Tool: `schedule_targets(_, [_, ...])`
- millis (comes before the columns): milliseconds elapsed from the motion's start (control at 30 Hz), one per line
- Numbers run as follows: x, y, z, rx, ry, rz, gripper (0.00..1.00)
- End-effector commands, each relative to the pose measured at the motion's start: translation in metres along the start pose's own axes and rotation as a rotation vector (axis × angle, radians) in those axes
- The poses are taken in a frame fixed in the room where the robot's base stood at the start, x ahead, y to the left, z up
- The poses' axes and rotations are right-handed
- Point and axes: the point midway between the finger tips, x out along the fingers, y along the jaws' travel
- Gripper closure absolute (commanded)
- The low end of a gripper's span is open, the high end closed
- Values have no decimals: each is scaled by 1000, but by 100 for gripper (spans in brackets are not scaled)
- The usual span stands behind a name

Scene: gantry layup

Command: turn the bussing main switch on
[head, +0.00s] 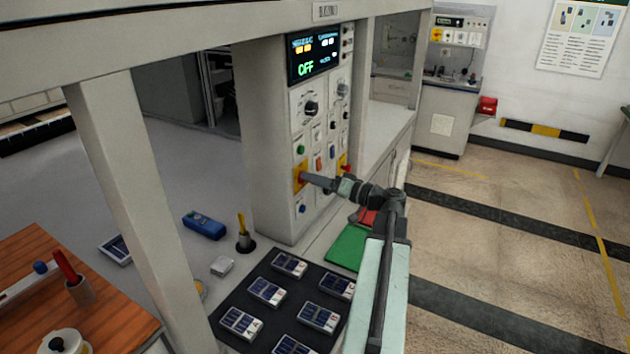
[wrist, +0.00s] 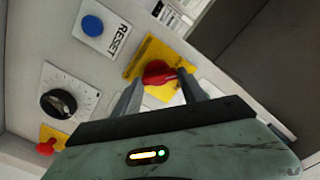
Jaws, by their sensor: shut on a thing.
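The switch is a red rotary knob on a yellow plate (wrist: 146,58), low on the grey control panel (head: 321,110). In the wrist view the red knob (wrist: 158,73) sits between the two fingers of my gripper (wrist: 165,90), which is shut on it. In the head view my gripper (head: 308,178) reaches the panel at the yellow plate (head: 299,174) and hides the knob. The display (head: 314,53) at the top of the panel reads OFF in green. The plate's lettering is too small to read.
A blue RESET button (wrist: 92,26), a black dial (wrist: 58,104) and another red knob (wrist: 46,146) are near my gripper. A black mat (head: 237,302) with several solar cells lies below. A frame post (head: 130,190) stands at left.

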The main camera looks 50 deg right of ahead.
Motion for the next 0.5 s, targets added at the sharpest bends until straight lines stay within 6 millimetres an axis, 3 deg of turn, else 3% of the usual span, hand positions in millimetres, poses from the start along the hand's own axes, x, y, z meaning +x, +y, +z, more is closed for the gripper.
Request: schedule_targets(500, [0,2,-2,482,1,-1,91])
